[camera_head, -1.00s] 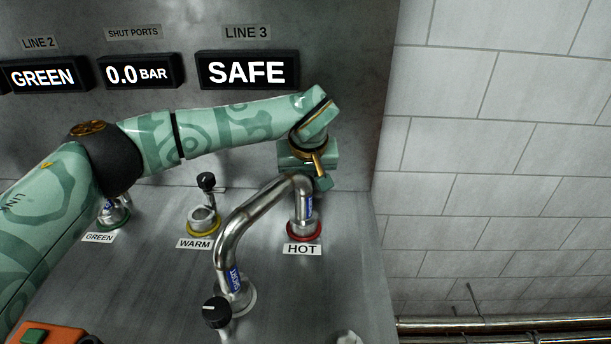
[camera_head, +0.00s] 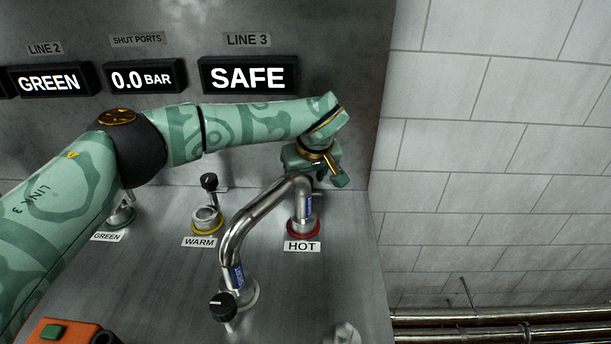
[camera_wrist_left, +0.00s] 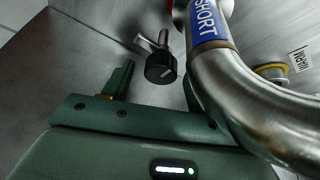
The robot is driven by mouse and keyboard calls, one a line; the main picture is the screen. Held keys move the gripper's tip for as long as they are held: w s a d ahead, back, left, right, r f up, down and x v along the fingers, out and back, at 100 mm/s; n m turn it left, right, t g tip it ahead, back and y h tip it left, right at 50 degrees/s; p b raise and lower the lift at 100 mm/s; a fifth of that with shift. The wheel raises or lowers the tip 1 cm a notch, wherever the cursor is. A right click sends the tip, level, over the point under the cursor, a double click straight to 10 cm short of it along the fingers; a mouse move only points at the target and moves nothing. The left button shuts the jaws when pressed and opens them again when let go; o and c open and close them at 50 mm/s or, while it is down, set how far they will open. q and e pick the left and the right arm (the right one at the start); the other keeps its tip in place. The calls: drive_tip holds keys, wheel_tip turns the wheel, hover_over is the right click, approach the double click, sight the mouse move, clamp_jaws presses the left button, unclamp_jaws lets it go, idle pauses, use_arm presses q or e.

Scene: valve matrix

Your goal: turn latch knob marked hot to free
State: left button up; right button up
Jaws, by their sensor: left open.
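The hot port with its red ring (camera_head: 303,229) sits at the right of the panel, above the label HOT (camera_head: 302,246). One end of a curved steel pipe (camera_head: 262,205) stands in it. In the left wrist view, a black latch knob (camera_wrist_left: 160,68) on a metal stem shows beside the pipe's SHORT label (camera_wrist_left: 206,20). My left gripper (camera_head: 338,178) is behind and right of the pipe's top in the head view. It is open, its fingers (camera_wrist_left: 157,88) spread around the near side of the knob, with no clear contact. The knob is mostly hidden in the head view.
The pipe's other end stands in a front port beside another black knob (camera_head: 222,306). The warm port (camera_head: 206,220) with its yellow ring is to the left. The pipe (camera_wrist_left: 245,95) passes close to my gripper's right side in the wrist view. A display (camera_head: 248,76) reads SAFE.

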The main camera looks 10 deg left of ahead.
use_arm(q)
drive_tip(key=p+v, duration=0.5)
drive_tip(key=v, duration=1.1)
use_arm(e)
drive_tip(key=shift+t, duration=0.3)
drive_tip(key=r, duration=0.1)
drive_tip(key=w+r, duration=0.1)
drive_tip(key=r, duration=0.2)
drive_tip(key=shift+w+r, duration=0.3)
use_arm(q)
drive_tip(key=shift+s, duration=0.2)
use_arm(e)
drive_tip(key=shift+s, duration=0.1)
